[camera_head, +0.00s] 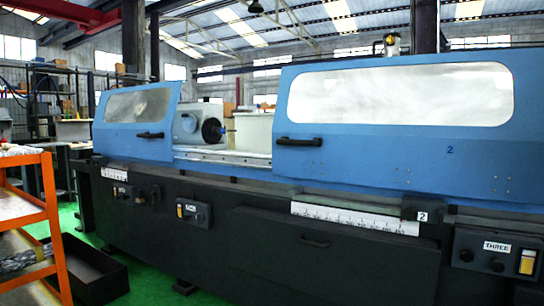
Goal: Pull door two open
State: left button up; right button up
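Door two (390,148) is the long blue sliding cover on the right, marked with a small "2". It has a wide, glary window (400,95). Its black handle (299,141) is at its lower left edge. A gap lies between door two and the shorter blue door (125,148) on the left, which has its own black handle (150,135). The workhead (205,128) of the grinder shows through the gap. Neither of my grippers is in view, and nothing visible touches either door.
The dark machine base (200,250) carries a control box (193,212), a lower handle (314,241) and a "THREE" panel (497,255). An orange shelf rack (50,215) and a black bin (90,270) stand at left. Some green floor (150,280) is clear.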

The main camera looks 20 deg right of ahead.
aim_at(435, 126)
jog(key=i+z, duration=0.25)
jog(key=i, duration=0.2)
jog(key=i+j+z, duration=0.25)
jog(key=i, duration=0.25)
jog(key=i+j+z, duration=0.25)
jog(key=i, duration=0.2)
